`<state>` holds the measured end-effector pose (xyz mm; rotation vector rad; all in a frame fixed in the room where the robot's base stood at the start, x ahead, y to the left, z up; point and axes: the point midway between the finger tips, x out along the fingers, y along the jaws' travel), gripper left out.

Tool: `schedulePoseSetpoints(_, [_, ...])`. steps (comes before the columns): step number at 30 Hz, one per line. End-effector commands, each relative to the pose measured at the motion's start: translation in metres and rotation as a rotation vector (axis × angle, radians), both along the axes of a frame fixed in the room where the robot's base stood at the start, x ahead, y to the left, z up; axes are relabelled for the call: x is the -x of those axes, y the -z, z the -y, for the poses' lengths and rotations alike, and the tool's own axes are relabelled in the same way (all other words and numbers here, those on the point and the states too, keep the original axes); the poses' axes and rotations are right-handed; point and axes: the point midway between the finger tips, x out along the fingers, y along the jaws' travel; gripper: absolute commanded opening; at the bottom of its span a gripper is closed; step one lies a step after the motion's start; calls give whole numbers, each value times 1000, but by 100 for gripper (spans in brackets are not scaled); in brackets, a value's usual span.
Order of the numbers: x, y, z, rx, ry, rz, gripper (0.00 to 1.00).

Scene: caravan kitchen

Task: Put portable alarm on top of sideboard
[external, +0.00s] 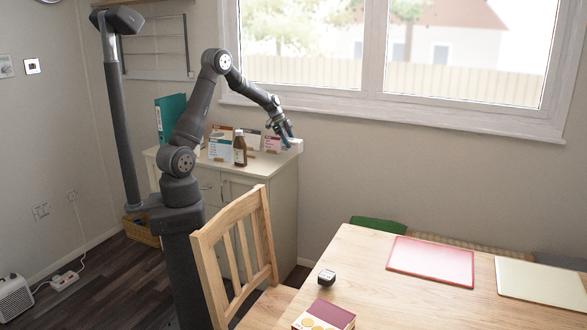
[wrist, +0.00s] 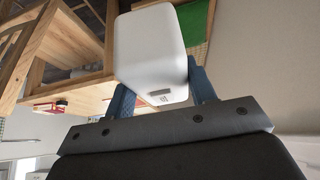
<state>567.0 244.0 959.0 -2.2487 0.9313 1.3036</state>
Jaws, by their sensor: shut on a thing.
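The portable alarm looks like a white rounded box (wrist: 152,45) in the wrist view, with a small grey slot and mark on it. My gripper (wrist: 160,90) is shut on it, one blue finger on each side. In the external view my gripper (external: 287,134) is at the right end of the sideboard (external: 272,205), tilted downward, and the white alarm (external: 295,146) shows beside the fingers. I cannot tell whether the alarm touches the sideboard top. The sideboard is pale, with doors and a drawer, and stands under the window.
On the sideboard stand a teal binder (external: 171,118), a brown bottle (external: 240,149) and several small boxes or cards, including a blue-and-white one (external: 220,146). A wooden chair (external: 236,235) and table (external: 390,297) are in front. The window sill (external: 400,115) is above right.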

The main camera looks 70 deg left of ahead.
Motion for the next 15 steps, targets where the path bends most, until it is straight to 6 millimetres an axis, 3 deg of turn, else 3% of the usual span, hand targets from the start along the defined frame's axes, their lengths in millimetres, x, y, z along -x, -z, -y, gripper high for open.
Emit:
schedulePoseSetpoints(1, [14, -3, -17, -2, -10, 2, 24])
schedulePoseSetpoints(6, [48, -8, -50, 1, -13, 0, 24])
schedulePoseSetpoints(15, [65, -10, -65, 0, -13, 0, 24])
